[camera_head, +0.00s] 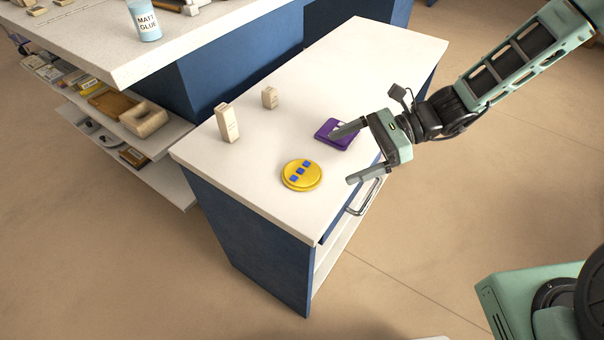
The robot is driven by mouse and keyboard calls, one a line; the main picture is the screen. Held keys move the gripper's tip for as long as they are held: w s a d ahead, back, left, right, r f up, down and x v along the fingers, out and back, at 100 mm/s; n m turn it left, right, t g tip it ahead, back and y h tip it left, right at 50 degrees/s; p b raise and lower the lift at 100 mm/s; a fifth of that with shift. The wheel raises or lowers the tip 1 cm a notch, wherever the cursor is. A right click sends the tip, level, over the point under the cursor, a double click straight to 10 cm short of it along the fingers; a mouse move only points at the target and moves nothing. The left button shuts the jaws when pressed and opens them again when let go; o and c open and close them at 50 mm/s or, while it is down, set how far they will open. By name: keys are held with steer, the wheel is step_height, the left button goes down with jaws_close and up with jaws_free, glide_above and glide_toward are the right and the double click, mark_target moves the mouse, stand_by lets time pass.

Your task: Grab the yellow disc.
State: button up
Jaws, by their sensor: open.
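The yellow disc (301,184) lies flat near the front edge of the white-topped cabinet. Several small blue squares sit on its top in a row. My gripper (342,157) comes in from the right and is open. Its two fingers point left, toward the disc's side of the cabinet top. The near fingertip is to the right of the disc with a small gap in the picture. The far finger appears over a purple square piece and hides part of it. How high the fingers are above the top is hard to tell.
The purple square (327,136) lies just behind the disc. Two upright cream blocks stand farther left, a taller one (228,124) and a shorter one (270,98). The white cabinet top (365,65) is clear at the back. A drawer handle (364,197) juts from the cabinet's front.

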mark_target(308, 170)
steer(key=shift+b+x, duration=0.55)
steer(key=shift+x, duration=2.95)
steer(key=c, duration=1.2)
